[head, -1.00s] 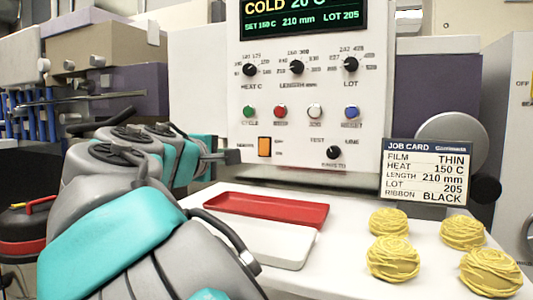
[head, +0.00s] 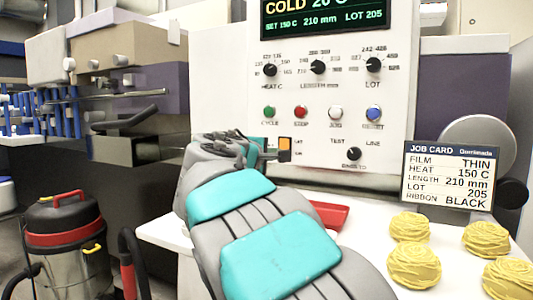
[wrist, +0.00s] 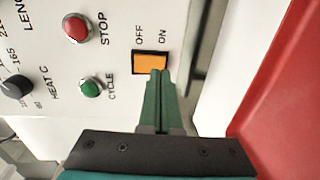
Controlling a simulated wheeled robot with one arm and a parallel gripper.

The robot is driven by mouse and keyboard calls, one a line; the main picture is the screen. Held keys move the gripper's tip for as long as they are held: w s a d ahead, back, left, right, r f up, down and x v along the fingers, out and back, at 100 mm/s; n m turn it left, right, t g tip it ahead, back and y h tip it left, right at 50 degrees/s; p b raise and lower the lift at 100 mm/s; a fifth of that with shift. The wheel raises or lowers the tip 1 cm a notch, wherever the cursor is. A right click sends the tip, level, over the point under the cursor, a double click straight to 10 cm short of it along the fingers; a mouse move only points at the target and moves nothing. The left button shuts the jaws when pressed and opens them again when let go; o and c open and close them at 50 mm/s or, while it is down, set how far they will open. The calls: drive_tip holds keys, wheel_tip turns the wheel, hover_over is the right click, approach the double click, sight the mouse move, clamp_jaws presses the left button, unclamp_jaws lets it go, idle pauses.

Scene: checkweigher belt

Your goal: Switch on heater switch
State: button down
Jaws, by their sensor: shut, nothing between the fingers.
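The heater switch (wrist: 149,62) is an orange rocker in a dark frame on the white machine panel. OFF is printed beside its upper end and ON beside its lower end. In the head view the switch (head: 285,143) shows at the panel's lower left, its lower part covered by my gripper (head: 284,156). In the wrist view my gripper (wrist: 160,73) is shut and empty, its green fingertips over the switch's edge, on the ON side. I cannot tell whether they touch it. The display (head: 312,16) reads COLD and SET 150 C.
A green CYCLE button (wrist: 90,87) and a red STOP button (wrist: 76,28) sit near the switch. A red tray (head: 330,214) lies below the panel, partly hidden by my arm. A job card (head: 450,176) and several yellow pasta nests (head: 414,265) stand at the right.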

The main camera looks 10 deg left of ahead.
drive_tip(key=shift+x, duration=1.15)
drive_tip(key=shift+f, duration=0.1)
drive_tip(key=s+a+b, duration=0.1)
drive_tip(key=s, duration=0.3)
drive_tip(key=s+a+f+b, duration=0.1)
drive_tip(key=s+a, duration=0.1)
drive_tip(key=s, duration=0.2)
drive_tip(key=s+a+b, duration=0.1)
drive_tip(key=s, duration=0.3)
drive_tip(key=shift+s+a+f, duration=0.3)
drive_tip(key=shift+s+f, duration=0.05)
drive_tip(key=shift+s, duration=0.05)
drive_tip(key=shift+a, duration=0.1)
